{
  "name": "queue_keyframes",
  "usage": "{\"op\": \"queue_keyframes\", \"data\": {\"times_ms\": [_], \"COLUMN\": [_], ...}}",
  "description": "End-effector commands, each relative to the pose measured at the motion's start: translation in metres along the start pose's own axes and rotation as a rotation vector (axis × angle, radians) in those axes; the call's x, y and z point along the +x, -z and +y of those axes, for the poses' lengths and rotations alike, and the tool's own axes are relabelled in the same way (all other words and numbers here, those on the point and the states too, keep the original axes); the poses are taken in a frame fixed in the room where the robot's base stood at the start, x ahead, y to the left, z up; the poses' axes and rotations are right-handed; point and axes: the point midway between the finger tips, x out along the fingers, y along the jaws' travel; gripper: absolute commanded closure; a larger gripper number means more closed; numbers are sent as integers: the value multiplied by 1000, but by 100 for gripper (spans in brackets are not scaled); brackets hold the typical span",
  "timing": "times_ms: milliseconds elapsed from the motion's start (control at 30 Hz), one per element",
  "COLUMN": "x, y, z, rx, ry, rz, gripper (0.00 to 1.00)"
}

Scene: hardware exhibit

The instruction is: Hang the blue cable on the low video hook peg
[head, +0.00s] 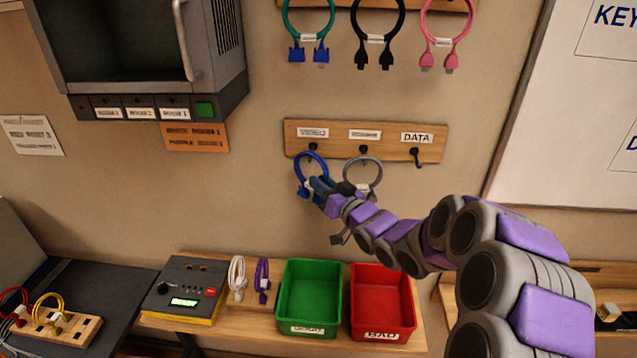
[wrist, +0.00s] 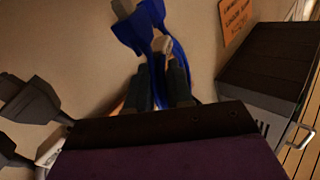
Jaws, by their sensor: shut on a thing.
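The blue cable (head: 301,164) is a loop in the head view, at the left peg of the low wooden hook board (head: 294,135). My gripper (head: 318,186) is shut on the lower part of the loop. In the wrist view the blue cable (wrist: 154,48) shows between the fingers of my gripper (wrist: 163,85), with its connectors above. The left label (head: 313,132) on the low board is too small to read surely. The loop's top meets the left peg (head: 312,147); I cannot tell whether it rests on it.
A grey cable (head: 376,163) hangs on the middle peg, close to my gripper. The DATA peg (head: 415,153) is bare. Teal, black and pink cables hang above. A green bin (head: 284,297) and red bin (head: 356,305) stand below. A grey cabinet (head: 70,89) is upper left.

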Motion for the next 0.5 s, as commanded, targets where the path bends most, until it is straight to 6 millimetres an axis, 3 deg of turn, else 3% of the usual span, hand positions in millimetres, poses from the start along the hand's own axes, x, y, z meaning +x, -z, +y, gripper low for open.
{"op": "queue_keyframes", "data": {"times_ms": [433, 467, 500], "x": [2, 2, 2], "y": [-4, -4, -4], "z": [-1, -1, -1], "rx": [1, 1, 1], "ry": [-6, -6, -5], "rz": [-7, -7, -7], "gripper": [100, 76, 73]}}
